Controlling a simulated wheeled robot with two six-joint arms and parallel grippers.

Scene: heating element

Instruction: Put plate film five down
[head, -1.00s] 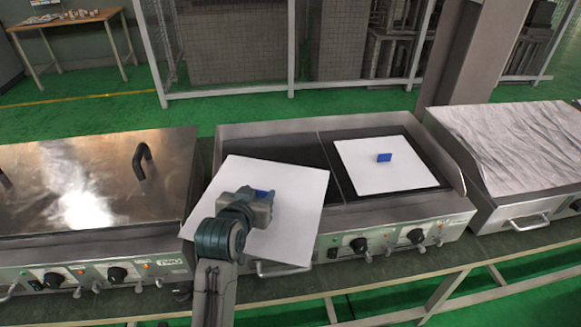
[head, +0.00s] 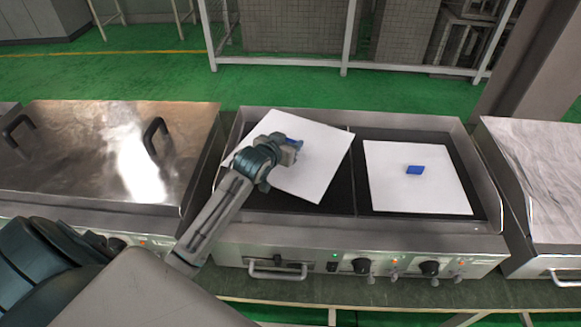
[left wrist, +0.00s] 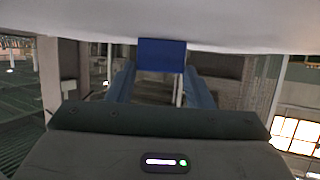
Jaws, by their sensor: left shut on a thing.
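My left gripper (head: 287,150) is shut on the blue tab (head: 294,141) of a white square film (head: 318,165). The film is over the left black heating plate (head: 283,208) and turned askew to it. Its left corner is near the heater's left wall. I cannot tell whether it touches the plate. In the left wrist view the film's white underside (left wrist: 200,25) fills the top, with the blue tab (left wrist: 161,55) between the fingers. Another white film (head: 415,190) with a blue tab (head: 415,170) lies flat on the right heating plate. My right gripper is not in view.
The heater has a raised metal rim (head: 355,118) and front knobs (head: 361,266). A closed steel lid with handles (head: 90,150) stands to the left, another grey covered unit (head: 535,180) to the right. White fence posts (head: 347,40) stand behind.

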